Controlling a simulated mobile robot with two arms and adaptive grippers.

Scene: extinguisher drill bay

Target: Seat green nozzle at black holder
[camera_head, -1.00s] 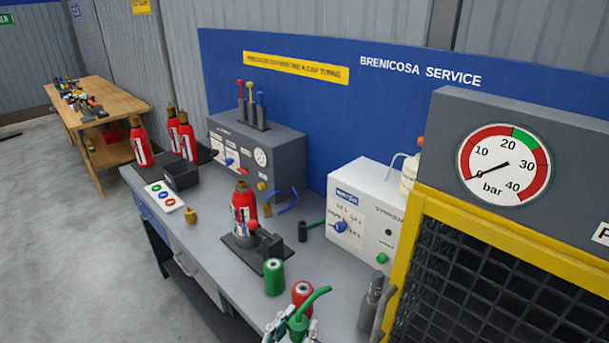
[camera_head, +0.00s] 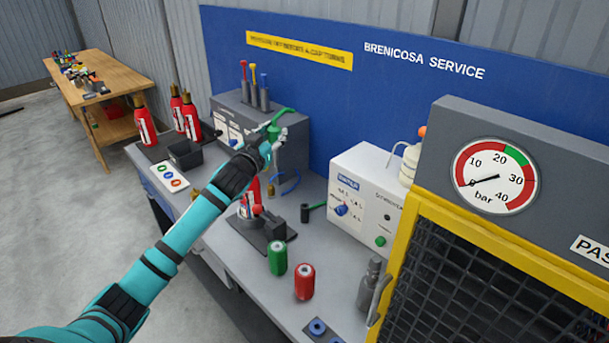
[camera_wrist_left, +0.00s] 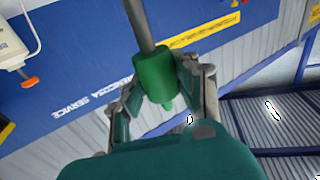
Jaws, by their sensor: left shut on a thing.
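The green nozzle (camera_head: 272,131), with a curved green tube on top, is held up in front of the grey console. My left gripper (camera_head: 270,142) is shut on it. In the left wrist view the green nozzle (camera_wrist_left: 155,75) sits between both fingers of my left gripper (camera_wrist_left: 160,95), with a grey rod reaching up from it. A small black cylinder, perhaps the black holder (camera_head: 305,213), stands on the bench to the lower right, apart from the nozzle, with a green piece beside it. My right gripper is not in view.
My left arm crosses the bench and partly hides a red extinguisher (camera_head: 247,207) on a black stand. A green can (camera_head: 277,259) and a red can (camera_head: 304,282) stand in front. A white box (camera_head: 362,195) and a yellow-framed cage (camera_head: 408,245) are to the right.

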